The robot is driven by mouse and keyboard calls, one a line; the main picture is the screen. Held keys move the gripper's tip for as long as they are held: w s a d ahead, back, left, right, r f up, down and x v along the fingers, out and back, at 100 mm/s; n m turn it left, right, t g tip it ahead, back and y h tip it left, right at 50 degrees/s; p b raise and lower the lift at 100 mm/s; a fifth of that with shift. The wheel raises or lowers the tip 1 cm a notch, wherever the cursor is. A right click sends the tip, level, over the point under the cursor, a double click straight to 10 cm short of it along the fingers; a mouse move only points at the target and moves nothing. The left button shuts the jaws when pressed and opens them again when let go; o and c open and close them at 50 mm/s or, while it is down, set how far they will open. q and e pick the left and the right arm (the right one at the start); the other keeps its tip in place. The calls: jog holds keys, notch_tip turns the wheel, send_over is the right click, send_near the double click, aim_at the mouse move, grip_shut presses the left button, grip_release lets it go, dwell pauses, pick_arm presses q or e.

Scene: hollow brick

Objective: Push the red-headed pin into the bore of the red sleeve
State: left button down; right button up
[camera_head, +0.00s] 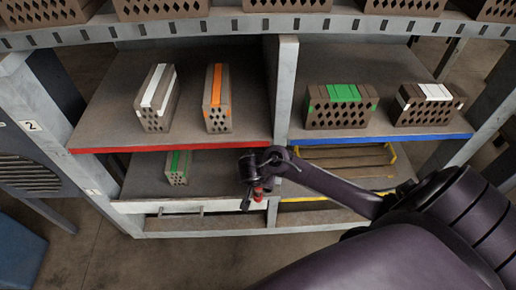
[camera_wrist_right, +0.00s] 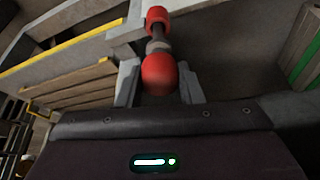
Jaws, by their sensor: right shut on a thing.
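My right gripper (camera_wrist_right: 159,82) is shut on the red-headed pin, with its grey fingers on either side of the round red head (camera_wrist_right: 158,72). A grey collar and a dark shaft run from the head toward the red sleeve (camera_wrist_right: 158,16) at the top of the right wrist view. The shaft is in line with the sleeve and seems to meet it. I cannot tell how deep the tip is in the bore. In the head view, my right gripper (camera_head: 250,185) is at the middle post's foot, by small red parts (camera_head: 258,190) too small to tell apart. My left gripper is out of view.
The grey shelf rack has a red-edged shelf (camera_head: 180,147) and a blue-edged shelf (camera_head: 400,138) bearing hollow bricks. A green-striped brick (camera_head: 178,167) stands on the lower left shelf. Wooden slats with yellow edging (camera_head: 345,160) lie lower right. The grey middle post (camera_head: 284,90) is close to my gripper.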

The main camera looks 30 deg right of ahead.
jog(key=shift+f+b, duration=1.35)
jog(key=shift+f, duration=0.5)
jog(key=o, duration=1.2)
jog(key=shift+r, duration=0.15)
jog(key=p+v, duration=0.2)
jog(key=v, duration=0.5)
jog(key=shift+s+a+r, duration=0.1)
jog(key=shift+s+r, duration=0.05)
jog(key=shift+r, duration=0.1)
